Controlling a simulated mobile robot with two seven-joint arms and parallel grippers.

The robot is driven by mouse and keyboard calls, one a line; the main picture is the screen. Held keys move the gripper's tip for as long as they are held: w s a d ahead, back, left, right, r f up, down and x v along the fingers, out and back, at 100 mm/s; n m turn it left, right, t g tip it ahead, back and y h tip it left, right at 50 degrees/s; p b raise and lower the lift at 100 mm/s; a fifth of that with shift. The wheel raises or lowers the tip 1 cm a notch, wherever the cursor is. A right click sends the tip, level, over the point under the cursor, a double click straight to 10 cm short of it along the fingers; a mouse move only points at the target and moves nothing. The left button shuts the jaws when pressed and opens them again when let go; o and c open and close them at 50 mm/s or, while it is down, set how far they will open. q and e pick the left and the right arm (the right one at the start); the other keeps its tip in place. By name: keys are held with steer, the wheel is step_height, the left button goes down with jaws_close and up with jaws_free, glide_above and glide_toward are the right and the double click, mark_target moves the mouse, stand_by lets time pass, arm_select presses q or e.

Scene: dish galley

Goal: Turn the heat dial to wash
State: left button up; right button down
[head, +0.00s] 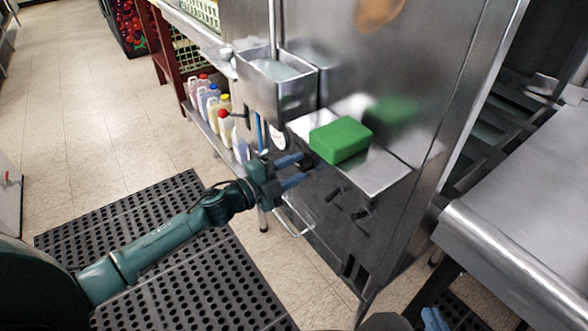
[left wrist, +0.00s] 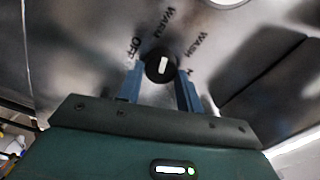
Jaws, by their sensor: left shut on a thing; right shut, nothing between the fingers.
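The heat dial (left wrist: 161,68) is a round black knob with a white pointer on a steel panel. The printed words OFF, WARM and WASH (left wrist: 191,48) run around it from left to right in the left wrist view. The pointer aims nearly straight up, tilted slightly right, near WARM and short of WASH. My left gripper (left wrist: 161,84) has its blue fingers on either side of the dial, shut on it. In the head view my left gripper (head: 307,169) reaches the steel front below a green block; the dial is hard to make out there. My right gripper (head: 433,319) shows at the bottom edge, shut and empty.
The green block (head: 341,139) lies on a steel ledge (head: 385,176) just above my left gripper. A steel bin (head: 283,97) hangs to its left, with several bottles (head: 223,121) beyond. A steel counter (head: 520,220) is at right. Black perforated mats (head: 180,285) cover the floor.

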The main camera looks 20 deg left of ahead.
arm_select(q)
steer(key=m+b, duration=0.1)
steer(key=m, duration=0.3)
steer(key=shift+f+m, duration=0.15)
steer(key=shift+m, duration=0.15)
steer(key=shift+m+b, duration=0.5)
steer(key=shift+m, duration=1.3)
steer(key=shift+m+b, duration=0.35)
steer(key=shift+m, duration=0.05)
arm_select(e)
steer(key=shift+w+a+f+n, duration=0.1)
steer(key=shift+a+f+n, duration=0.1)
steer(key=shift+f, duration=0.35)
steer(key=shift+w+a+f+n, duration=0.1)
steer(key=shift+f+n, duration=0.1)
steer(key=shift+f, duration=0.35)
arm_select(q)
steer(key=shift+m, duration=0.3)
arm_select(e)
steer(key=shift+r, duration=0.15)
arm_select(q)
steer(key=o, duration=1)
